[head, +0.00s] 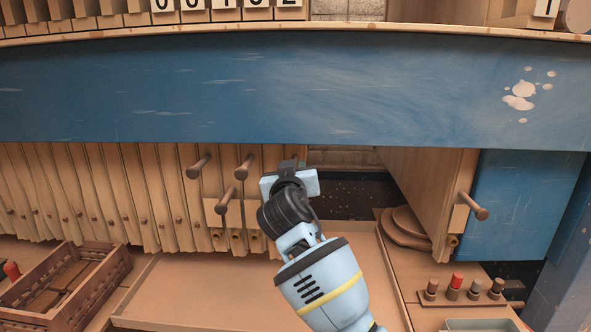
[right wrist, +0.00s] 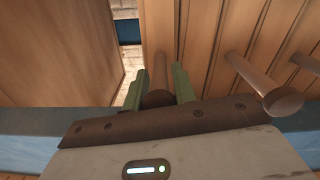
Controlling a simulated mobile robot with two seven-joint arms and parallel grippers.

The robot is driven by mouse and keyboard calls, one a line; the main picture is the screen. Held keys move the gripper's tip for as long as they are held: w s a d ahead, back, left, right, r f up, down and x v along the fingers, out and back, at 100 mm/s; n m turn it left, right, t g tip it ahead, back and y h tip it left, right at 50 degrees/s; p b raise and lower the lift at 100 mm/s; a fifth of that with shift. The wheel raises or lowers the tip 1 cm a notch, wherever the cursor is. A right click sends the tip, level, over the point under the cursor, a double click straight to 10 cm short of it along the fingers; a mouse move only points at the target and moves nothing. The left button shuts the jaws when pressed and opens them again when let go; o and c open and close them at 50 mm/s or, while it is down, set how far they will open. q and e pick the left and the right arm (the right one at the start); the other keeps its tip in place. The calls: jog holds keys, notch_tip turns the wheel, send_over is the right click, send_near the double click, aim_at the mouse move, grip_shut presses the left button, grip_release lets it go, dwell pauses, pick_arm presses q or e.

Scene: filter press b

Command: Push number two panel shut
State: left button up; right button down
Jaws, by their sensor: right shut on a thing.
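Several tan wooden panels (head: 110,195) hang packed side by side at the left under a blue beam. Three brown peg handles stick out near the right end of this pack. A single panel (head: 425,190) with a peg handle (head: 473,206) hangs apart at the right. No number shows on the panels, so I cannot tell which is number two. My right gripper (head: 291,170) is at the pack's right end. In the right wrist view its green fingers (right wrist: 158,88) are shut on a brown peg handle (right wrist: 158,70) of a panel. The left gripper is out of view.
The blue beam (head: 250,90) crosses above the panels. A dark gap (head: 345,195) lies between the pack and the single panel. Below are a tan tray (head: 200,290), a wooden crate (head: 65,285) at left, and a small rack of knobs (head: 462,291) at right.

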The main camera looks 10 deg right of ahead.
jog(key=shift+a, duration=0.25)
jog(key=c, duration=1.1)
grip_release()
jog(key=shift+w+a, duration=0.1)
jog(key=shift+a, duration=0.05)
jog(key=shift+c, duration=0.2)
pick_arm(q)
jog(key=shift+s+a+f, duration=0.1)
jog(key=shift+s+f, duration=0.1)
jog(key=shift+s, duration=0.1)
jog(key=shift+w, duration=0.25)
pick_arm(e)
jog(key=v, duration=0.7)
jog(key=shift+s, duration=0.4)
